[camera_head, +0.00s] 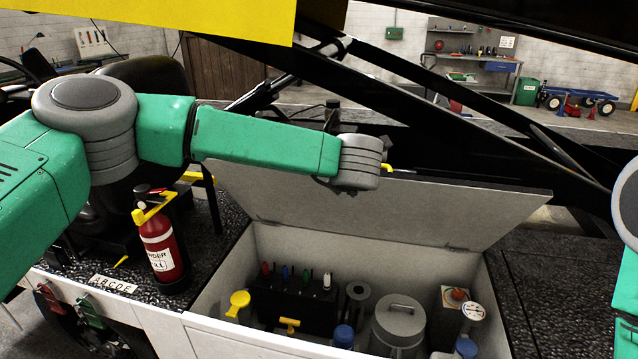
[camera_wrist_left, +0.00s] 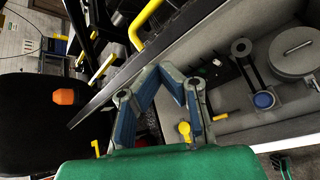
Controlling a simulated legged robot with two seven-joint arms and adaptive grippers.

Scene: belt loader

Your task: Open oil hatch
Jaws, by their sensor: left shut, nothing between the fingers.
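The white oil hatch lid (camera_head: 400,212) is raised over the open compartment (camera_head: 300,240) and meets it along its back edge. Inside are a grey round lidded canister (camera_head: 399,322), a black lever block (camera_head: 290,300), blue caps (camera_head: 343,336) and a round gauge (camera_head: 473,311). My left arm reaches across to the lid's upper edge in the head view; its fingers are hidden there. In the left wrist view, my left gripper (camera_wrist_left: 160,76) is shut and empty, with its fingertips by the lid's dark edge; contact is unclear. My right gripper is out of view.
A red fire extinguisher (camera_head: 162,245) stands left of the compartment. Black beams (camera_head: 450,110) slant across above and behind the lid. A yellow panel (camera_head: 150,18) hangs at the top left. The dark textured deck (camera_head: 565,290) right of the compartment is clear.

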